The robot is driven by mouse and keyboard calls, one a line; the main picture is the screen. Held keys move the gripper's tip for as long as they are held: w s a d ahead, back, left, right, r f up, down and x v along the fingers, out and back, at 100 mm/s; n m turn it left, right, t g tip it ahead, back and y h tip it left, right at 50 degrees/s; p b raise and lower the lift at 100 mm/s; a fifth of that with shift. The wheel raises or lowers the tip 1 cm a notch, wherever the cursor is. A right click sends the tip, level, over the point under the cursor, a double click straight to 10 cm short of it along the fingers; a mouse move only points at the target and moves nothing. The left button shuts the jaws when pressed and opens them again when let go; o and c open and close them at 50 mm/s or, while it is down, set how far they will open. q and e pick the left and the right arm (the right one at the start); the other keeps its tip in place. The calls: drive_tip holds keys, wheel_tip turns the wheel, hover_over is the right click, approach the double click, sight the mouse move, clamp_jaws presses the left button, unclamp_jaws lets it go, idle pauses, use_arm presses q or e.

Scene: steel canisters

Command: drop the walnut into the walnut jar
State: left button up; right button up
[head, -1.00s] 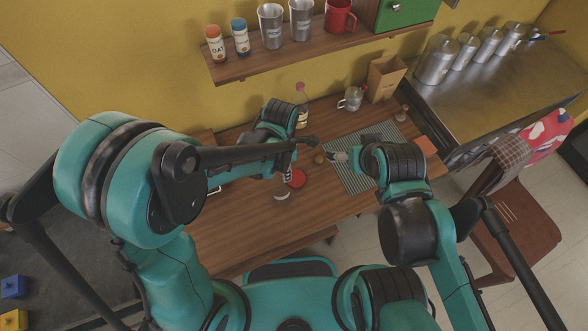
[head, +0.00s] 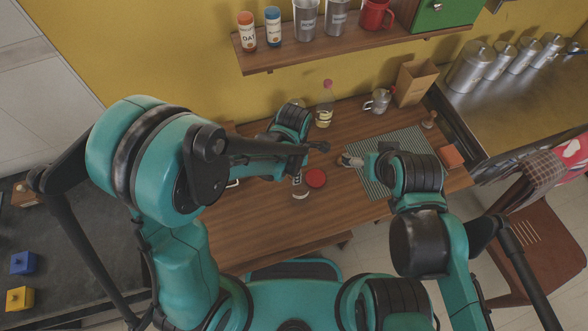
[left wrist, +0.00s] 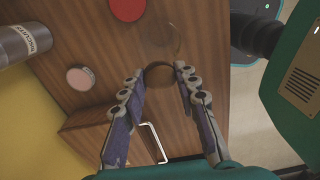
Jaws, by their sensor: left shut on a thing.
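My left gripper (left wrist: 159,74) is shut on the walnut (left wrist: 158,76), a round brown thing between its fingertips in the left wrist view. A faint clear round outline, seemingly the glass walnut jar (left wrist: 160,40), lies just beyond the fingertips in that view; I cannot tell the height between them. In the head view the jar (head: 300,188) stands on the table beside a red lid (head: 315,178), and my left arm hides most of the left gripper there. My right gripper (head: 350,160) is by the left edge of the striped mat; its fingers are too small to read.
A bottle with a pink cap (head: 325,105), a glass mug (head: 378,101) and a paper bag (head: 415,82) stand along the back. A shelf (head: 355,50) with cans and a red mug hangs above. The table's front is clear.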

use_arm(q)
drive_tip(key=o, duration=0.8)
drive_tip(key=shift+o, duration=0.2)
drive_tip(key=shift+r, duration=0.15)
wheel_tip(320, 180, up, 12)
drive_tip(key=shift+a, duration=0.1)
drive_tip(key=s+a+m+t+b, duration=0.2)
drive_tip(key=a+m+t, duration=0.1)
drive_tip(key=a+m, duration=0.5)
drive_tip(key=s+a+m+t+b, duration=0.3)
drive_tip(key=a+m, duration=0.6)
drive_tip(key=m, duration=0.4)
drive_tip(key=shift+a+f+t, duration=0.25)
drive_tip(key=shift+a+t, duration=0.05)
drive_tip(key=shift+t, duration=0.3)
